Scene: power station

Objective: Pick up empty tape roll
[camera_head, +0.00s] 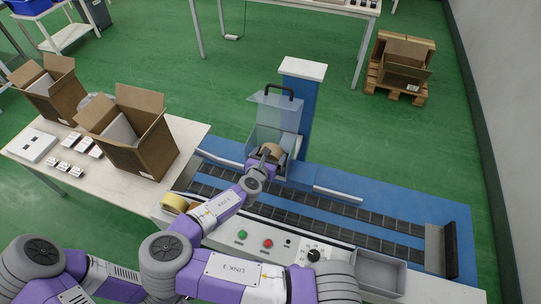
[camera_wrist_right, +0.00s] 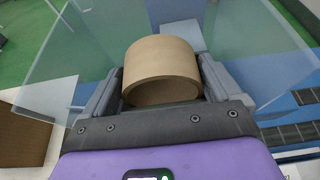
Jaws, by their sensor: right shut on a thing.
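The empty tape roll (camera_head: 274,152) is a brown cardboard ring. It also shows large in the right wrist view (camera_wrist_right: 161,62), with its open side facing the camera. My right gripper (camera_head: 266,156) is at the clear-sided holder of the machine, and its two fingers (camera_wrist_right: 160,88) are shut on the roll from both sides. The clear panels of the holder (camera_head: 272,112) stand around and behind the roll. I cannot tell whether the roll still touches the holder. My left gripper is not in the head view.
A yellowish tape roll (camera_head: 176,202) lies at the machine's left end. The blue conveyor (camera_head: 400,222) runs right from the holder, with a button panel (camera_head: 268,240) in front. Open cardboard boxes (camera_head: 140,140) stand on the left table (camera_head: 105,178). A grey tray (camera_head: 378,270) is at front right.

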